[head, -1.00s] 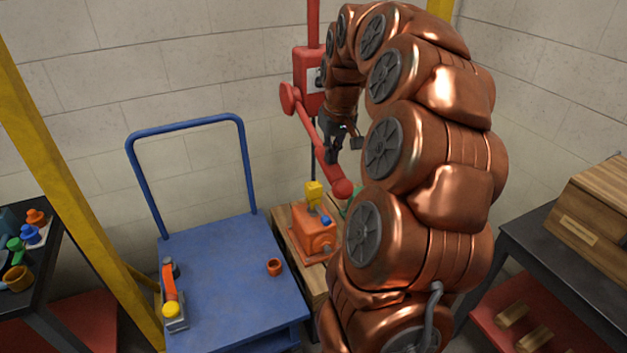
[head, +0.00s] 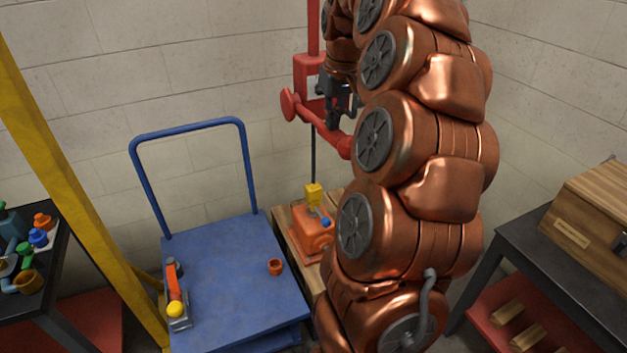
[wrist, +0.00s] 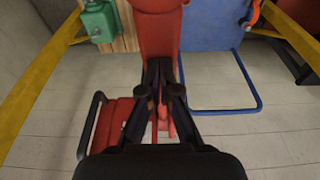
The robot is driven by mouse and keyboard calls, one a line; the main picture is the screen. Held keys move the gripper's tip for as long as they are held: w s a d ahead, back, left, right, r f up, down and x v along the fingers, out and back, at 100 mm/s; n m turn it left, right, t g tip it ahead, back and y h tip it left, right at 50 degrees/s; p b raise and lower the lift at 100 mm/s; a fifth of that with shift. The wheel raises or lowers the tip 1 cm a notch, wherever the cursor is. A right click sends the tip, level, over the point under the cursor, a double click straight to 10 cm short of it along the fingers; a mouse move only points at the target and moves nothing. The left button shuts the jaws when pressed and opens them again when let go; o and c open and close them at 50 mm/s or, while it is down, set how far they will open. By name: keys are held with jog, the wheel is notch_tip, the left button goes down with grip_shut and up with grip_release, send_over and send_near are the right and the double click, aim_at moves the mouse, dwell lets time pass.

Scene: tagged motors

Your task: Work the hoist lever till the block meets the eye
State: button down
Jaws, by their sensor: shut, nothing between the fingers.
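The hoist's red body (head: 308,76) is on a red post by the wall. Its red lever (head: 322,128) slopes down to the right, the far end partly behind my arm. My gripper (head: 341,121) is shut and empty at the lever; whether it touches is unclear. A yellow block (head: 313,192) is below the hoist, under a thin dark line, just above the orange motor (head: 310,238). The eye is too small to make out.
A blue cart (head: 225,275) with a small orange cup (head: 275,267) stands left of the motor's wooden stand (head: 283,222). A yellow post (head: 75,185) rises at left. A dark table (head: 525,250) with a wooden box is at right. A green unit (wrist: 98,20) shows in the wrist view.

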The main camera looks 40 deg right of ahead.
jog(key=shift+r+p, duration=1)
jog(key=shift+r, duration=1.7)
jog(key=shift+f+b, duration=0.75)
jog(key=shift+f, duration=0.55)
jog(key=shift+s+a+f+b, duration=0.1)
jog(key=shift+s+f+b, duration=0.1)
jog(key=shift+f+b, duration=0.55)
jog(key=shift+s+f+b, duration=0.15)
jog(key=shift+f+b, duration=0.35)
jog(key=shift+f, duration=0.5)
jog(key=shift+s+a+f+b, duration=0.1)
jog(key=shift+s+f+b, duration=0.1)
jog(key=shift+f+b, duration=0.55)
jog(key=shift+f, duration=0.1)
jog(key=shift+f, duration=0.1)
